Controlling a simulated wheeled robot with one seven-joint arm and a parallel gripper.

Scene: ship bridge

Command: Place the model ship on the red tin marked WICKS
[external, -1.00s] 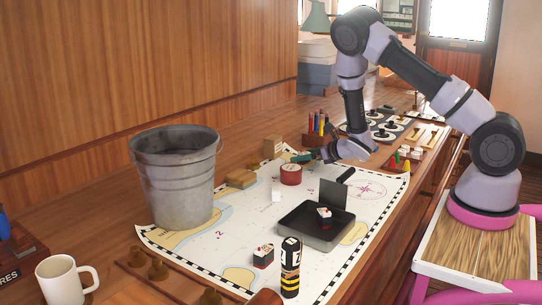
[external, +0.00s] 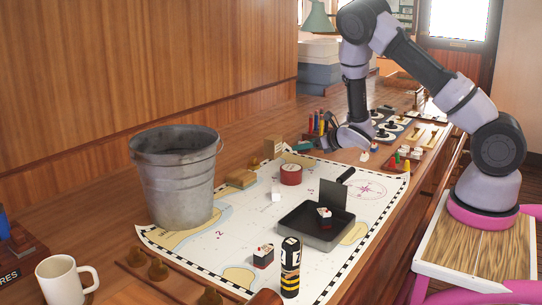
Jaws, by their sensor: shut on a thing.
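A round red tin (external: 291,174) with a pale label stands on the chart; its lettering is too small to read. My gripper (external: 312,146) is just beyond and above the tin, reaching leftward and apart from it. It is shut on a small dark green thing (external: 303,147), too small to identify for sure. I cannot tell which piece is the model ship.
A metal bucket (external: 176,180) stands left of the tin on the chart (external: 205,245). Wooden blocks (external: 241,178) and a holder of coloured pencils (external: 316,124) are near the tin. A striped cylinder (external: 290,268) and a white mug (external: 64,280) are at the front.

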